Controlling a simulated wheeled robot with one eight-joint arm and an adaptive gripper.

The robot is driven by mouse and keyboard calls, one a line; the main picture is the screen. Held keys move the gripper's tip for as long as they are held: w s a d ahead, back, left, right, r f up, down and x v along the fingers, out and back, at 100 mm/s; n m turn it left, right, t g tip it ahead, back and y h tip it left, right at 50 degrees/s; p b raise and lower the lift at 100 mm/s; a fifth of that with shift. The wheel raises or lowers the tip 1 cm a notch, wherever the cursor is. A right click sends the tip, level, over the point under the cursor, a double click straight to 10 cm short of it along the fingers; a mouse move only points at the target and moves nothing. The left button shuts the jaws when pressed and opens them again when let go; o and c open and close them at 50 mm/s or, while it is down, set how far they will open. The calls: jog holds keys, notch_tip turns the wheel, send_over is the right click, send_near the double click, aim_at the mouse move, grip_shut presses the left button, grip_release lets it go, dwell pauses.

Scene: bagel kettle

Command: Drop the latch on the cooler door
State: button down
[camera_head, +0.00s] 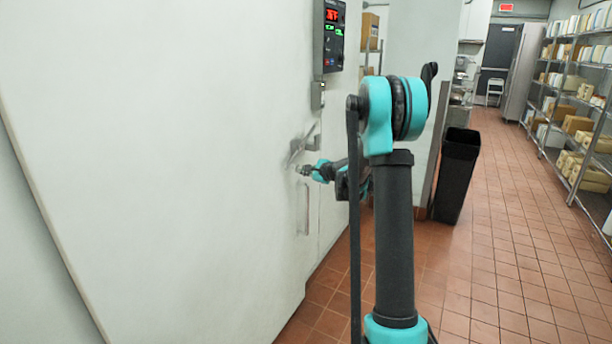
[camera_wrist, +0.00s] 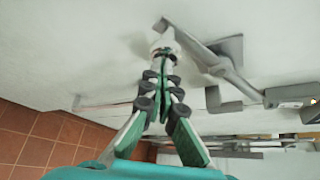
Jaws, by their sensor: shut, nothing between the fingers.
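The white cooler door (camera_head: 190,170) fills the left of the head view, and its pale surface (camera_wrist: 90,50) spans the top of the wrist view. A grey metal latch (camera_head: 299,148) sits at the door's right edge, its bar slanting up to the right. In the wrist view the latch (camera_wrist: 205,54) lies just right of the fingertips, its bar running diagonally to a bracket. My gripper (camera_head: 303,171) is shut and empty, just below the latch and close to the door face. Its fingers (camera_wrist: 165,57) point at the door; whether they touch it or the latch, I cannot tell.
A vertical handle (camera_head: 306,208) is below the latch. A control panel (camera_head: 330,36) and a small metal box (camera_head: 318,95) are above it. A black bin (camera_head: 457,175) stands right of my arm. Shelving (camera_head: 570,110) lines the right; the tiled floor (camera_head: 500,260) between is clear.

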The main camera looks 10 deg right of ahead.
jog(key=r, duration=0.1)
jog(key=r+m+g, duration=0.1)
jog(key=s+r+m+g+y, duration=0.1)
jog(key=shift+a+r, duration=0.1)
jog(key=shift+a, duration=0.3)
jog(key=shift+s+r, duration=0.15)
jog(key=shift+r, duration=0.4)
jog(key=shift+a, duration=0.1)
send_near(298, 166)
jog(key=d+f, duration=0.1)
jog(key=d, duration=0.2)
jog(key=shift+s+d+f, duration=0.1)
jog(key=shift+s+f, duration=0.05)
jog(key=shift+s, duration=0.05)
dwell(0.5)
